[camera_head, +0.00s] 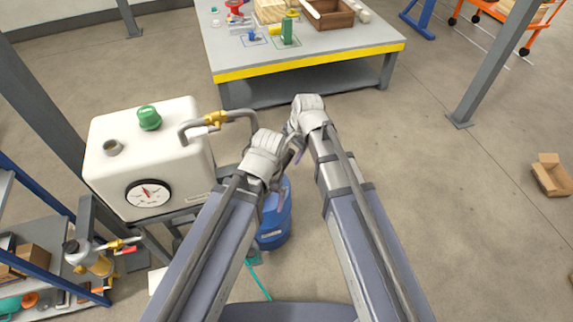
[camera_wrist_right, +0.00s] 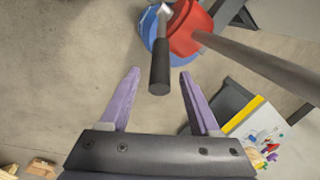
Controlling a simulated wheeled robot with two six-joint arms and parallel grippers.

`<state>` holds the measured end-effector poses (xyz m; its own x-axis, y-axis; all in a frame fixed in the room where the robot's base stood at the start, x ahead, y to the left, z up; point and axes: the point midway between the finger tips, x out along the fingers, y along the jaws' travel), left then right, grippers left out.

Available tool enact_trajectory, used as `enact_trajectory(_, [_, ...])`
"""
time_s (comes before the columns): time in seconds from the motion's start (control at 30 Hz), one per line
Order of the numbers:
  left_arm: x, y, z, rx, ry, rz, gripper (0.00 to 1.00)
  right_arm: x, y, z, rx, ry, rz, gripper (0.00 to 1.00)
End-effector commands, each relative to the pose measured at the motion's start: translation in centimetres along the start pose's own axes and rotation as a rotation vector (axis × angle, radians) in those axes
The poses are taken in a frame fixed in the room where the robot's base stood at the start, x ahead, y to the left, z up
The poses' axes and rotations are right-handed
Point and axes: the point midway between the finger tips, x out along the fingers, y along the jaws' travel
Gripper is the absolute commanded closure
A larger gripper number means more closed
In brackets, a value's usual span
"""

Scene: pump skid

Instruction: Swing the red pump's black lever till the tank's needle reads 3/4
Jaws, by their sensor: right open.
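The white tank (camera_head: 150,150) stands left of my arms in the head view. Its round gauge (camera_head: 148,193) has a needle pointing up and slightly left; the marks are too small to read. In the right wrist view the red pump (camera_wrist_right: 188,30) sits on a blue drum (camera_wrist_right: 151,27). The black lever grip (camera_wrist_right: 159,70) reaches between the fingertips of my open right gripper (camera_wrist_right: 160,76), with a gap on both sides. My arms hide the pump in the head view, where the blue drum (camera_head: 273,222) shows below. My left gripper (camera_head: 274,185) is mostly hidden by its wrist.
A grey pipe (camera_wrist_right: 255,65) runs from the pump, right of my right gripper. A yellow-edged table (camera_head: 300,62) with several items stands ahead. A shelf (camera_head: 50,265) is at the left.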

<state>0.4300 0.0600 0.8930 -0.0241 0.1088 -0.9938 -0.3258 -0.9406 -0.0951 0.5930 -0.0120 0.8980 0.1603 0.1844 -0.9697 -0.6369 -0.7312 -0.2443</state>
Motion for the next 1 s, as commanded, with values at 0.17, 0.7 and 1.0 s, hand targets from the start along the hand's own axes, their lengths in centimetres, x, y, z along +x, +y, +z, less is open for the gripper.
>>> enact_trajectory(0.17, [2.8,0.3,-0.2,0.0,0.0,0.0,0.0,2.9,0.1,0.0,-0.001,0.0,0.0,0.37])
enact_trajectory(0.7, [5.9,0.6,-0.3,0.0,0.0,0.0,0.0,6.1,0.0,0.0,0.0,0.0,0.0,0.37])
enact_trajectory(1.0, [5.9,0.6,-0.3,0.0,0.0,0.0,0.0,6.1,0.0,0.0,-0.001,0.0,0.001,0.59])
